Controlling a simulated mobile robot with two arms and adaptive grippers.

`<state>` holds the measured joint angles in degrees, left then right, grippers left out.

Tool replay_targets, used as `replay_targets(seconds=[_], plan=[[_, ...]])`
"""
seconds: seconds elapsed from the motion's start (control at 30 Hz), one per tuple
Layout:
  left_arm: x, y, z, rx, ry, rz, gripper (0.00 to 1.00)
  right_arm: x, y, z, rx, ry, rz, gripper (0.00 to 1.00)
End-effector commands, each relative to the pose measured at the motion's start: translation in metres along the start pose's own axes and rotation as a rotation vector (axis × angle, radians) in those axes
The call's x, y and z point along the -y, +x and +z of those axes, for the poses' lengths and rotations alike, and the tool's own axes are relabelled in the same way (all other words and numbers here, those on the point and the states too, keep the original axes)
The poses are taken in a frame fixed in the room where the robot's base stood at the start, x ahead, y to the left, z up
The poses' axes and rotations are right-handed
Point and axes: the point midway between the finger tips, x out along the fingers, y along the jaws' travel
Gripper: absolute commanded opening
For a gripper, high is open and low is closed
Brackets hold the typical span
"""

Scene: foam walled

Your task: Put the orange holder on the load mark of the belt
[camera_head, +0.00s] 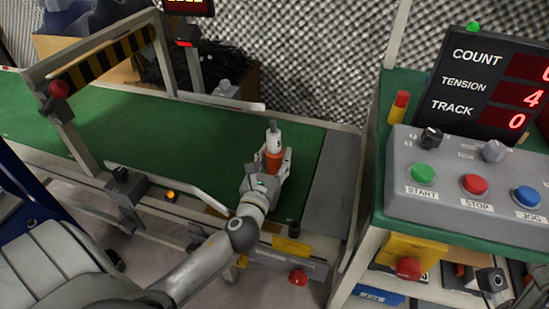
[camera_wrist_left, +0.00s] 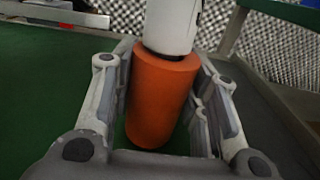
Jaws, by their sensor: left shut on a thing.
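The orange holder (camera_head: 273,161) is upright between the fingers of my left gripper (camera_head: 274,166), near the right end of the green belt (camera_head: 215,137). A white cylinder with a grey top (camera_head: 274,140) stands in the holder. In the left wrist view the orange holder (camera_wrist_left: 160,100) fills the space between both fingers of the left gripper (camera_wrist_left: 163,105), which is shut on it. Green belt surface shows around its base; whether the base touches the belt I cannot tell. I cannot make out a load mark. My right gripper is not in view.
A striped gantry (camera_head: 105,58) spans the belt on the left. A control box (camera_head: 460,180) with green, red and blue buttons and a display (camera_head: 490,85) stand on the right bench. Metal rails edge the belt. Open belt lies left of the holder.

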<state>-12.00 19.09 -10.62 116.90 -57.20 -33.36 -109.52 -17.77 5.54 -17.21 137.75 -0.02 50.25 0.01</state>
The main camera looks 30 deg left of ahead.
Motion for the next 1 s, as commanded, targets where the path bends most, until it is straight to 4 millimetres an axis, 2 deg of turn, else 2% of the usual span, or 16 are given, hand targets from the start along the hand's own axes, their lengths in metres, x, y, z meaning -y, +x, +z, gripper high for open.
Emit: replay_targets(seconds=[0.03,0.07,0.23,0.63,0.77,1.0], plan=[[0.000,0.000,-0.002,0.001,0.000,0.000,0.15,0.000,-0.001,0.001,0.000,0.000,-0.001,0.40],[0.000,0.000,-0.003,-0.001,0.000,0.000,0.42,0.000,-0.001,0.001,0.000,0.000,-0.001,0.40],[0.000,0.000,-0.002,-0.001,0.000,0.000,0.63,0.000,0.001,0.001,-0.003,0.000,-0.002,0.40],[0.000,-0.002,0.001,-0.002,0.000,0.000,0.63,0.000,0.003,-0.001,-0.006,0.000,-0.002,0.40],[0.000,-0.016,0.000,-0.004,0.001,-0.001,0.63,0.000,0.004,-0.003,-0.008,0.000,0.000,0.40],[0.000,-0.057,0.000,-0.006,0.000,0.000,0.63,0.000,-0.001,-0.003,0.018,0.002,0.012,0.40]])
